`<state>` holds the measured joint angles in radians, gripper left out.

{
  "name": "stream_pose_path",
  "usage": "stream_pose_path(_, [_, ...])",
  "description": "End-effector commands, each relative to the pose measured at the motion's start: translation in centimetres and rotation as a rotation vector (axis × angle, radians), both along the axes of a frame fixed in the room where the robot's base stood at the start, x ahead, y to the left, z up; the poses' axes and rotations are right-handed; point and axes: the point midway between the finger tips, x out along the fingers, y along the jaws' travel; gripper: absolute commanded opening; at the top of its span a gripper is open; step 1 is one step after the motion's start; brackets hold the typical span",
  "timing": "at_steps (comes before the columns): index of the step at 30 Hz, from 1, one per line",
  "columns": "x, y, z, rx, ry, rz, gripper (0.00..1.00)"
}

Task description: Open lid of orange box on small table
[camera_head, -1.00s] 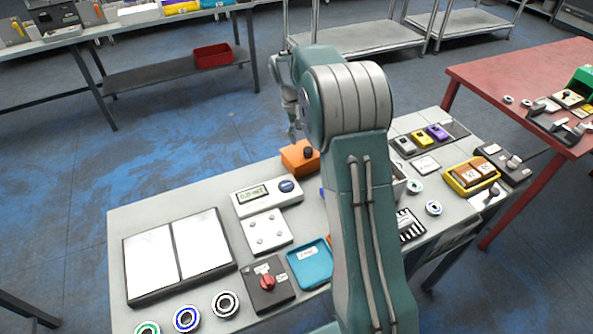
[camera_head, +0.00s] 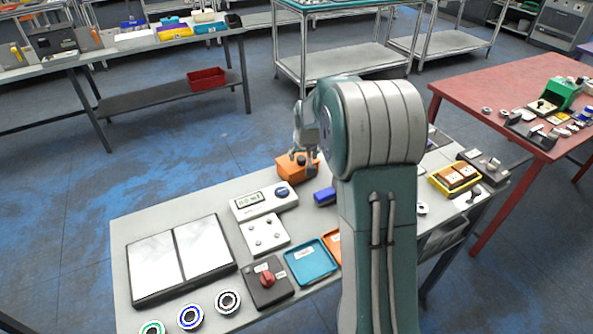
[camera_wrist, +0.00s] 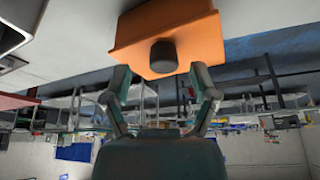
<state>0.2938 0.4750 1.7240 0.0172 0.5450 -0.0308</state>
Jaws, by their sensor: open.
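The orange box (camera_head: 292,168) sits at the far edge of the small grey table (camera_head: 200,200). In the wrist view the orange box (camera_wrist: 170,30) fills the top middle, with a dark round knob (camera_wrist: 163,56) on its near face. My gripper (camera_head: 304,158) is at the box in the head view, partly hiding it. In the wrist view my gripper (camera_wrist: 164,82) is open, its fingers on either side below the knob. The knob shows between them and is not gripped. Whether a finger touches the box cannot be told.
Blue tray (camera_head: 310,262) and a red-knob switch box (camera_head: 268,284) are nearer. My arm hides part of the table's right side.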

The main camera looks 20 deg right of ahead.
Motion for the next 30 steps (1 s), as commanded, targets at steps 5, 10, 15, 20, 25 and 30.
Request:
stream_pose_path(5, [-1.1, 0.4, 3.0, -0.002, -0.002, 0.001, 0.76])
stream_pose_path(10, [-2.2, 0.6, 5.7, -0.001, 0.000, 0.001, 0.76])
stream_pose_path(15, [-3.3, 0.9, 8.3, -0.002, 0.002, 0.000, 0.76])
stream_pose_path(20, [-4.9, 2.4, 10.0, -0.003, -0.003, 0.018, 0.76])
stream_pose_path(25, [-6.7, 4.0, 11.4, -0.004, -0.009, 0.037, 0.76])
stream_pose_path(30, [-8.7, 5.6, 12.8, -0.006, -0.017, 0.058, 0.76])
